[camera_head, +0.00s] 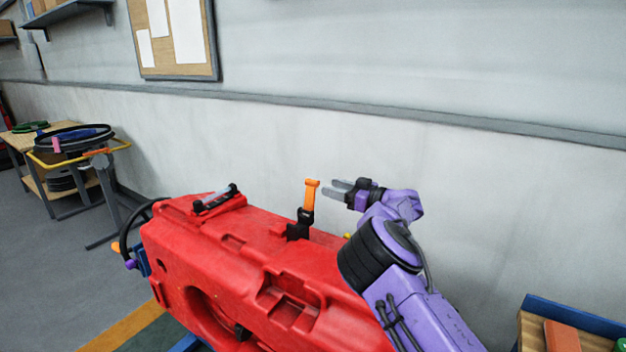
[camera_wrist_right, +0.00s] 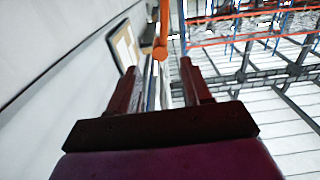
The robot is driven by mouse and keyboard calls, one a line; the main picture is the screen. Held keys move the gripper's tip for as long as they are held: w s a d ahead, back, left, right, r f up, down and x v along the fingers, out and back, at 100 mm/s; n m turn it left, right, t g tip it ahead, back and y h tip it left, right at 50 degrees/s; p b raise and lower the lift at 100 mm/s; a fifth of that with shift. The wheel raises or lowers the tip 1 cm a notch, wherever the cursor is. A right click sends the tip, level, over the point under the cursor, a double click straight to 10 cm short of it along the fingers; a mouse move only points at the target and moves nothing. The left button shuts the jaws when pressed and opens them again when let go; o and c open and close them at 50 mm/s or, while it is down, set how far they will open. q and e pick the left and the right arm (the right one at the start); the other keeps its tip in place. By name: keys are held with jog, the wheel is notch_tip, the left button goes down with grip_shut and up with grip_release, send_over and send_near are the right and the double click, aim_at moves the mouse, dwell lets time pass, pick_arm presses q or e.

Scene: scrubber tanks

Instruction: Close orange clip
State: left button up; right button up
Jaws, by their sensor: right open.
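The orange clip (camera_head: 310,193) stands upright, in a raised position, on a black bracket (camera_head: 299,229) on top of the red tank (camera_head: 225,240). My right gripper (camera_head: 334,188) is open and empty just to the right of the clip's upper end, with its fingers pointing left toward it. In the right wrist view the orange clip (camera_wrist_right: 161,30) shows beyond the open fingertips (camera_wrist_right: 158,68), roughly between them, with a gap seen between fingers and clip. My left gripper is not in view.
A black latch (camera_head: 215,199) lies on the tank's left end, near a black hose (camera_head: 130,222). A cart with a yellow rail (camera_head: 85,155) stands at the left. A pale wall (camera_head: 450,165) runs behind the tank. A blue-edged crate (camera_head: 575,318) is at lower right.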

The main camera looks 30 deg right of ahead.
aim_at(316, 181)
jog(key=p+x, duration=0.1)
jog(key=x, duration=0.5)
jog(key=shift+w+a+f, duration=0.1)
jog(key=shift+w, duration=0.1)
grip_shut()
jog(key=shift+a, duration=0.1)
